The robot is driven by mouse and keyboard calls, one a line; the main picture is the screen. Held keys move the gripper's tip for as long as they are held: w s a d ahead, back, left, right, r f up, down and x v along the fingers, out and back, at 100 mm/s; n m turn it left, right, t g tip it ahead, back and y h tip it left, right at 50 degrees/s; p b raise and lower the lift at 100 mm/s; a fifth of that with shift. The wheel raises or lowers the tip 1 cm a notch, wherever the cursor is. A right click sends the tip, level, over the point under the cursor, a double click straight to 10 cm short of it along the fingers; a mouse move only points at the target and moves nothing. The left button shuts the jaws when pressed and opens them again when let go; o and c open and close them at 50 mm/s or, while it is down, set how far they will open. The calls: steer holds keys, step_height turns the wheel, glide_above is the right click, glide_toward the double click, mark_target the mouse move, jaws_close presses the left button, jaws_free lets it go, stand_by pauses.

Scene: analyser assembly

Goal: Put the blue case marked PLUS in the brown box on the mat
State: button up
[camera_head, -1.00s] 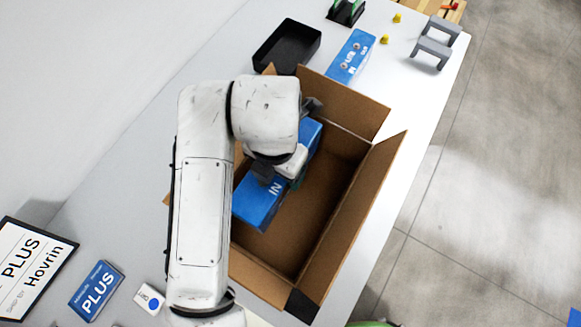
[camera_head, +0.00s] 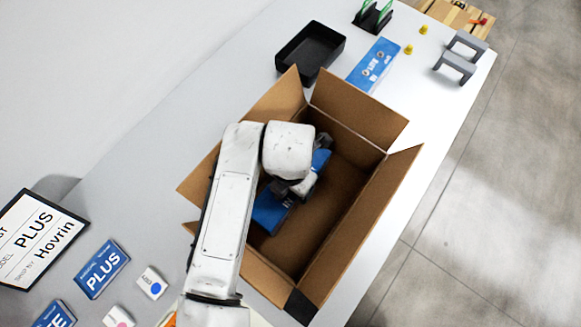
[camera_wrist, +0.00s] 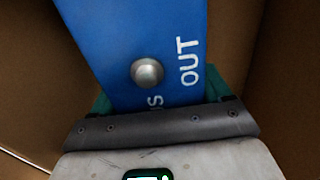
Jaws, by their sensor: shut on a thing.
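The blue case (camera_head: 268,213) is inside the open brown box (camera_head: 352,214), toward its left side. My gripper (camera_head: 298,190) is shut across the case's middle and hides part of it. In the wrist view, the blue case (camera_wrist: 135,35) shows a round metal knob, the word OUT and letters that look like "US", partly hidden by my gripper (camera_wrist: 158,100). Brown box walls stand on both sides. I cannot tell whether the case touches the box floor. The mat cannot be made out under the box.
A sign (camera_head: 38,238) reading PLUS and Hovrin and a blue PLUS card (camera_head: 102,269) lie at lower left. Beyond the box are another blue case (camera_head: 373,66), a black tray (camera_head: 310,52) and grey brackets (camera_head: 457,66). The box flaps stand open around my arm.

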steer(key=shift+f, duration=0.1)
steer(key=o, duration=1.7)
steer(key=shift+o, duration=0.2)
step_height(320, 180, up, 12)
steer(key=shift+r+b, duration=0.15)
steer(key=shift+b, duration=0.3)
